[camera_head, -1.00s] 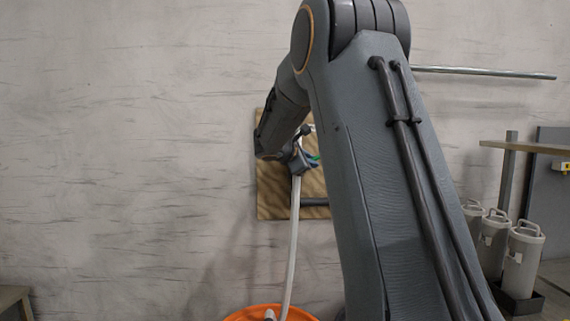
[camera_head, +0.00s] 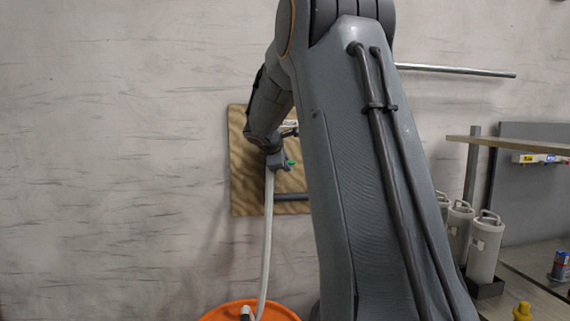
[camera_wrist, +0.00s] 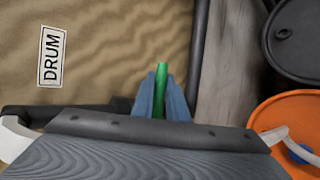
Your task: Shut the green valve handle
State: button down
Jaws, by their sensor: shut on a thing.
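The green valve handle (camera_wrist: 161,92) is a narrow green bar in the wrist view, between the two blue fingers of my gripper (camera_wrist: 161,80). The fingers are shut on it, and its tip sticks out past them. In the head view, a small green part of the handle (camera_head: 291,163) shows beside my gripper (camera_head: 283,161), in front of the wooden board (camera_head: 243,185). My wrist and fingers hide the valve body, so I cannot tell how far the handle is turned.
A white hose (camera_head: 267,235) runs down to an orange drum (camera_head: 220,314). A "DRUM" label (camera_wrist: 50,56) is on the board. A black drum (camera_wrist: 300,40) stands beside the orange one. Grey canisters (camera_head: 487,248) and a bench (camera_head: 525,280) are at right.

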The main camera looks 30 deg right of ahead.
jog(key=c, duration=2)
grip_release()
jog(key=shift+b+v, duration=1)
jog(key=shift+v, duration=2.85)
